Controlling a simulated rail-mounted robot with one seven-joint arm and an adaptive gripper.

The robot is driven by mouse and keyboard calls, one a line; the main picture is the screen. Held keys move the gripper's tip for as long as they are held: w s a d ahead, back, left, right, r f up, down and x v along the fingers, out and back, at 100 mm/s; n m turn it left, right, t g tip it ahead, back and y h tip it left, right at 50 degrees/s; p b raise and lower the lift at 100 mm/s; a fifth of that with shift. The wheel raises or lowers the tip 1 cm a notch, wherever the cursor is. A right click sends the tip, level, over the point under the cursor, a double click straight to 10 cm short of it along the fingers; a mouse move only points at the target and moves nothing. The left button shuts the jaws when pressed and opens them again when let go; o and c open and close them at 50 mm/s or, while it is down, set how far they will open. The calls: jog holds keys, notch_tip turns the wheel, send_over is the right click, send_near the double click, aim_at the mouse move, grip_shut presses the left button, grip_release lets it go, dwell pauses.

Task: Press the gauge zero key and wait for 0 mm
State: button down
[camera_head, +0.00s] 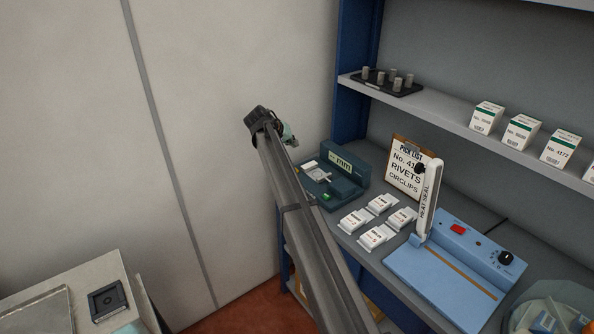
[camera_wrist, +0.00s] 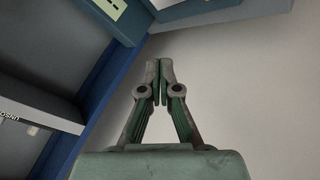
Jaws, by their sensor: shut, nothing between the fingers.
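The gauge (camera_head: 347,168) is a dark teal unit at the left end of the bench, with a display reading "mm"; the figure before it is too small to make out. A small green key (camera_head: 326,196) shows on its base, beside a pale plate (camera_head: 315,172). My gripper (camera_head: 291,141) is above and to the left of the gauge, apart from it. In the wrist view my gripper (camera_wrist: 160,72) is shut and empty, its fingertips together. Part of a teal body, probably the gauge, shows at the top of that view (camera_wrist: 132,28).
Several white packets (camera_head: 382,204) lie right of the gauge. A clipboard pick list (camera_head: 408,165) stands behind them, and a blue heat sealer (camera_head: 445,270) is farther right. A shelf (camera_head: 440,115) holds a black tray of pegs (camera_head: 385,86) and cartons (camera_head: 487,118). A pale wall (camera_head: 230,90) stands left.

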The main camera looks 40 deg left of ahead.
jog(key=shift+f, duration=0.1)
notch_tip(320, 180, down, 8)
jog(key=shift+r+b, duration=0.15)
jog(key=shift+b, duration=0.7)
jog(key=shift+f, duration=0.45)
jog(key=shift+f+b, duration=0.1)
jog(key=shift+b, duration=0.2)
dwell(0.6)
jog(key=shift+f+b, duration=0.3)
jog(key=shift+f, duration=0.05)
